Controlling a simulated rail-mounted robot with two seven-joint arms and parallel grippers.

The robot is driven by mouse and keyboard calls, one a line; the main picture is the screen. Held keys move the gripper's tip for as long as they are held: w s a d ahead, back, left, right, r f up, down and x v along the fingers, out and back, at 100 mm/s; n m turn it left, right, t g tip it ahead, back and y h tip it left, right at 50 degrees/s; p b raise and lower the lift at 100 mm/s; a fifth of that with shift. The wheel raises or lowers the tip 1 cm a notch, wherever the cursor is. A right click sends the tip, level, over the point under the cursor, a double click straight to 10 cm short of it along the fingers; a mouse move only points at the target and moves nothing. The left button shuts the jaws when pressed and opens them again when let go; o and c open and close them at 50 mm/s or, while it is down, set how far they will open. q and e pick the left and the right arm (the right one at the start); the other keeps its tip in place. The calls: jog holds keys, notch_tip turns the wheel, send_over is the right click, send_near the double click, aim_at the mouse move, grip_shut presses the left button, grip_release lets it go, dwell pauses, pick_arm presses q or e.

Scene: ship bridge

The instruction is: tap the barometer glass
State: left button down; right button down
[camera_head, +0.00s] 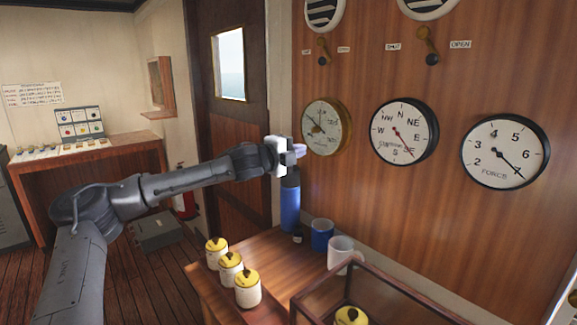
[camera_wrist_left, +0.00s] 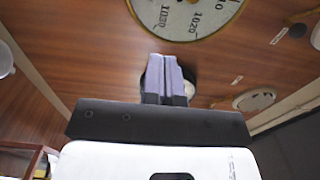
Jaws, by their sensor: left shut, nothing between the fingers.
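The barometer (camera_head: 327,127) is a round brass-rimmed dial on the wood-panelled wall, leftmost of the row of dials in the head view. Its pale face with numbers such as 1020 and 1030 shows at the top of the left wrist view (camera_wrist_left: 185,18). My left gripper (camera_head: 301,150) is shut and empty, just left of the barometer's lower left rim in the head view. Its pale fingers also show in the left wrist view (camera_wrist_left: 167,62), with the tips just below the dial's rim in the picture. I cannot tell whether they touch it. My right gripper is not in view.
A wind-direction dial (camera_head: 404,132) and a force dial (camera_head: 505,152) hang to the right. Below are a blue bottle (camera_head: 290,207), a blue cup (camera_head: 322,235), a white cup (camera_head: 341,250) and several yellow-lidded jars (camera_head: 248,290) on a wooden table (camera_head: 266,253).

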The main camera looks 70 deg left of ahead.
pick_arm(q)
jog(key=shift+b+v, duration=0.6)
jog(key=shift+v, duration=0.9)
